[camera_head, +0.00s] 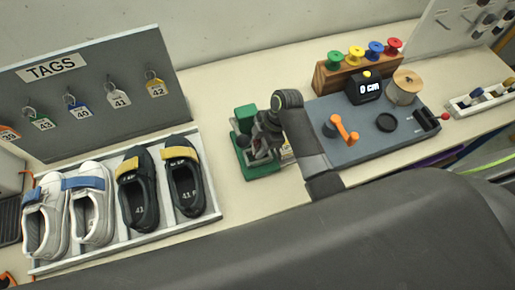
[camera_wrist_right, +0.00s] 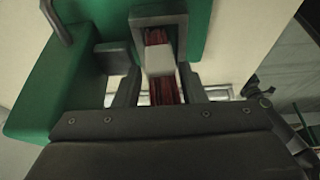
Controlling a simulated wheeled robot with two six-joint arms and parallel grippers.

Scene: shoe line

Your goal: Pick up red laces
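The red laces (camera_wrist_right: 155,37) are a bundle with a white band (camera_wrist_right: 162,60) around it, seen in the right wrist view in a dark holder on a green fixture (camera_wrist_right: 75,85). My right gripper (camera_wrist_right: 160,90) has its two dark fingers on either side of the bundle, apart from each other. A gap shows at the left finger; whether the right finger touches the bundle is hard to tell. In the head view, my right gripper (camera_head: 262,150) is at the green fixture (camera_head: 244,120) and hides the laces. My left gripper is not in view.
A grey board with several tags (camera_head: 100,75) and a tray (camera_head: 190,222) with two pairs of shoes stand at left. A grey station (camera_head: 360,150) with an orange crank (camera_head: 345,130), a display (camera_head: 368,88) and coloured spools (camera_head: 356,54) is close at right.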

